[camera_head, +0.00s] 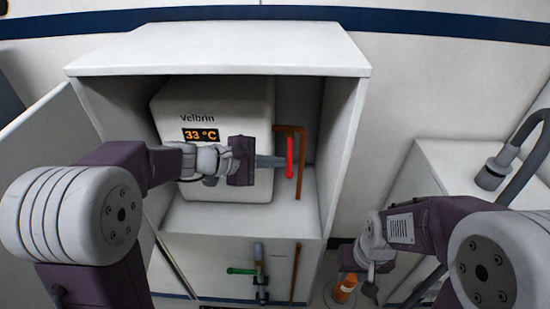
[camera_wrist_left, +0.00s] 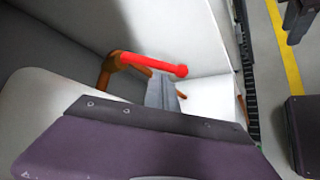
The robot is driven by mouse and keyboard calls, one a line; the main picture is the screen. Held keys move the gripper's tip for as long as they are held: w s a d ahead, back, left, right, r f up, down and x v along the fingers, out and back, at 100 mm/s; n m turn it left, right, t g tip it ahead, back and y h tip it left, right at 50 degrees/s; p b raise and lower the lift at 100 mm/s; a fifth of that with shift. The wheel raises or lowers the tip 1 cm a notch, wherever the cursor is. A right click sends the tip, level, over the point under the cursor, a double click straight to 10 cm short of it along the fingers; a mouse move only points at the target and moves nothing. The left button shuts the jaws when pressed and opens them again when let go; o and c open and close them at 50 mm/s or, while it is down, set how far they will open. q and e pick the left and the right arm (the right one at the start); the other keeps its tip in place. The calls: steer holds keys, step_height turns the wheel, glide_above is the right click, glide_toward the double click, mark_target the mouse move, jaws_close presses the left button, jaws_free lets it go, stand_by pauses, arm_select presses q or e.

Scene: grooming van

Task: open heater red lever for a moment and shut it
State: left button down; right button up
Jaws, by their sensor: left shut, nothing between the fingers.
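The white heater (camera_head: 225,120) stands inside an open white cabinet, its display reading 33 °C. The red lever (camera_head: 289,160) is at the copper pipe (camera_head: 301,170) to the right of the heater and points down in the head view. It also shows in the left wrist view (camera_wrist_left: 155,66), joined to the pipe at one end. My left gripper (camera_head: 282,162) is shut and empty, its fingertips right at the lever; I cannot tell if they touch it. The fingers show just below the lever in the left wrist view (camera_wrist_left: 163,92). My right gripper (camera_head: 357,284) is low at the right; its jaw opening is unclear.
The cabinet door (camera_head: 45,155) stands open at the left. A green-handled valve (camera_head: 242,270) is below the heater shelf. An orange bottle (camera_head: 345,288) is beside my right gripper. A white counter (camera_head: 425,180) with a grey hose (camera_head: 520,140) stands at the right.

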mark_target(289, 161)
arm_select(q)
steer(key=shift+s+r+n+g+y+p, duration=0.2)
steer(key=shift+r+n+g+p, duration=0.45)
steer(key=shift+p, duration=2.2)
steer(key=shift+s+r+n+g+y+p, duration=0.1)
steer(key=shift+s+r+n+g+p, duration=0.5)
steer(key=shift+p, duration=2.25)
steer(key=shift+w+r+g+p, duration=0.15)
steer(key=shift+w+g+p, duration=0.2)
steer(key=shift+p, duration=0.05)
steer(key=shift+r, duration=0.15)
